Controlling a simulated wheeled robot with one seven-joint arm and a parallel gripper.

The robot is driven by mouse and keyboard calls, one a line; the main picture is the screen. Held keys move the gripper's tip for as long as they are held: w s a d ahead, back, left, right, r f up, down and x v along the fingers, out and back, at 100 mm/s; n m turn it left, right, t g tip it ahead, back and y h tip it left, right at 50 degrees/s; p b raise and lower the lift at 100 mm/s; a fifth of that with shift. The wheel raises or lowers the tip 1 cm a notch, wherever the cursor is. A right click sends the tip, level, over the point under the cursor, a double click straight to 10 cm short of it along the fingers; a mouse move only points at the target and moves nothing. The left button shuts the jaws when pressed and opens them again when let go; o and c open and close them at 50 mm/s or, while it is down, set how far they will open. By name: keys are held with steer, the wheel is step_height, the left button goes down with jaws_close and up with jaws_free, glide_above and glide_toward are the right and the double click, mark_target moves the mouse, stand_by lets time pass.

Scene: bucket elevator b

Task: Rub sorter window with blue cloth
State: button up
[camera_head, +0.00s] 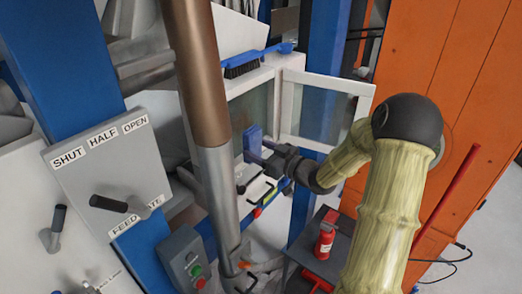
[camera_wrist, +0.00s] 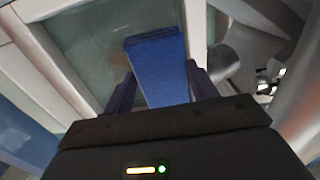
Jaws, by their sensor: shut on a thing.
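My gripper (camera_head: 276,158) is shut on the blue cloth (camera_head: 253,143), a folded dark blue block. In the wrist view the cloth (camera_wrist: 158,68) stands between the two fingers, its far end over a greenish glass pane, the sorter window (camera_wrist: 92,40). I cannot tell whether the cloth touches the glass. In the head view the window (camera_head: 246,108) is a pane in a white frame beyond the cloth, partly hidden by a brown and grey pipe.
An open white-framed glass door (camera_head: 312,112) stands right of the window. A blue brush (camera_head: 258,60) lies on top of the frame. The pipe (camera_head: 215,150) stands close on the left. A red bottle (camera_head: 325,240) stands on a dark cart below; an orange cabinet (camera_head: 430,60) is at right.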

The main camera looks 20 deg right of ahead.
steer(key=shift+w+a, duration=0.35)
steer(key=shift+w, duration=0.25)
steer(key=x, duration=0.3)
steer(key=shift+a, duration=0.25)
steer(key=shift+w+a, duration=0.15)
steer(key=shift+w, duration=0.5)
steer(key=shift+s, duration=0.25)
steer(key=shift+x, duration=1.05)
steer(key=shift+w+d+p, duration=0.15)
steer(key=shift+w+d, duration=0.35)
steer(key=shift+d, duration=0.3)
steer(key=shift+w+d+p, duration=0.15)
steer(key=shift+w+d, duration=0.4)
steer(key=shift+d, duration=0.25)
